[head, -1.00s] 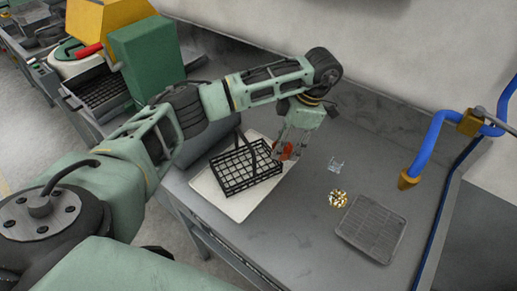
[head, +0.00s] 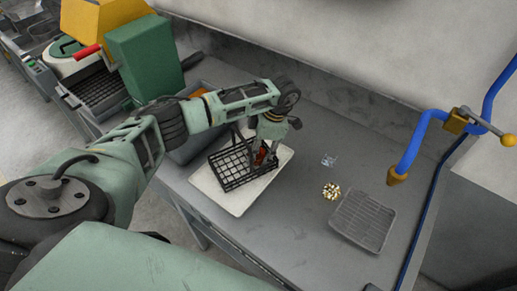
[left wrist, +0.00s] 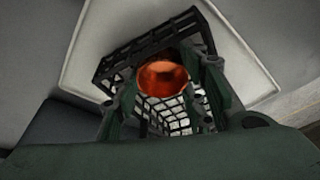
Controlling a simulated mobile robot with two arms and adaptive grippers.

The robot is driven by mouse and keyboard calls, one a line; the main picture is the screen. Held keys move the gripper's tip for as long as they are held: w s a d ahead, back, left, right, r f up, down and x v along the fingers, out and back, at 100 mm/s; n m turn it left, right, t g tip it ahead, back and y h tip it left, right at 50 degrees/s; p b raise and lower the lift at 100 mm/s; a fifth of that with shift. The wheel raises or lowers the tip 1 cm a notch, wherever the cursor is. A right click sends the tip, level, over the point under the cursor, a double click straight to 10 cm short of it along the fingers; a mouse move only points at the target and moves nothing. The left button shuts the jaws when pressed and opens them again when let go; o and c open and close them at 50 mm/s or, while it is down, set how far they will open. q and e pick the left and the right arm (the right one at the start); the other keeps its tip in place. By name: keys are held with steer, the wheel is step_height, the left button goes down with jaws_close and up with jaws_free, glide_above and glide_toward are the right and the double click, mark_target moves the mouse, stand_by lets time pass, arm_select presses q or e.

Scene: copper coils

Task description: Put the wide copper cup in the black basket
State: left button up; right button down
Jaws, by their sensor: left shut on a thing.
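The copper cup (head: 260,154) is orange-red and shiny, held between the fingers of my left gripper (head: 262,158). In the left wrist view the cup (left wrist: 162,79) sits between the two fingers, with the basket's mesh behind it. The black basket (head: 232,174) is a wire-like mesh box with a raised handle, standing on a white tray (head: 240,205). The basket also shows in the left wrist view (left wrist: 150,45). The gripper is at the basket's right side in the head view, overlapping it; the cup's exact height above the basket cannot be told. My right gripper is not in view.
A clear small object (head: 328,160), a gold coil-like piece (head: 331,191) and a grey ribbed tray (head: 362,221) lie on the bench to the right. A blue pipe (head: 412,150) stands further right. A grey bin is partly hidden behind my arm.

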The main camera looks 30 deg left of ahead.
arm_select(q)
steer(key=shift+f, duration=0.15)
steer(key=o, duration=0.9)
steer(key=shift+c, duration=0.2)
steer(key=shift+r, duration=0.2)
steer(key=shift+w+r, duration=0.1)
steer(key=shift+r, duration=0.1)
steer(key=b+v, duration=0.3)
steer(key=v, duration=0.8)
steer(key=shift+d+r, duration=0.2)
steer(key=shift+r, duration=0.05)
